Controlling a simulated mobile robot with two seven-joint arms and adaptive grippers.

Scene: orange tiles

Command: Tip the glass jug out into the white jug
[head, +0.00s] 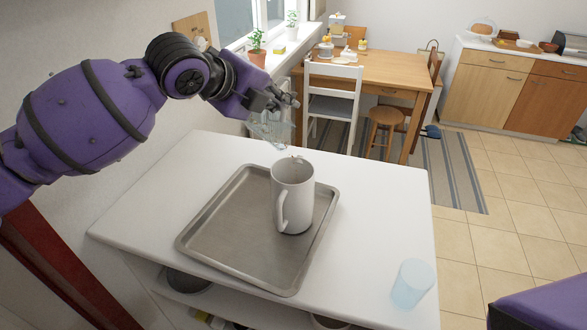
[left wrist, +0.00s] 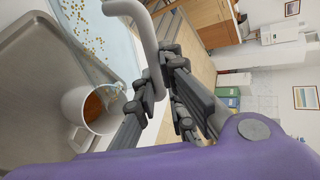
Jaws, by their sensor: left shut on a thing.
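The white jug (head: 294,203) stands upright on a metal tray (head: 222,225), its handle toward the front left. In the left wrist view the white jug (left wrist: 75,106) has orange-brown contents inside. My left gripper (head: 286,98) is shut on the handle of the glass jug (head: 270,130), behind and above the white jug. The glass jug is tilted; its clear body is hard to make out in the head view. In the left wrist view the glass jug (left wrist: 118,38) shows small yellow-brown grains, and its handle passes between my left fingers (left wrist: 160,82). My right gripper is out of view.
The tray lies on a white counter (head: 380,190). A pale blue cup (head: 411,284) stands at the counter's front right corner. Behind are a white chair (head: 333,100) and a wooden table (head: 385,72). The counter's right side is mostly clear.

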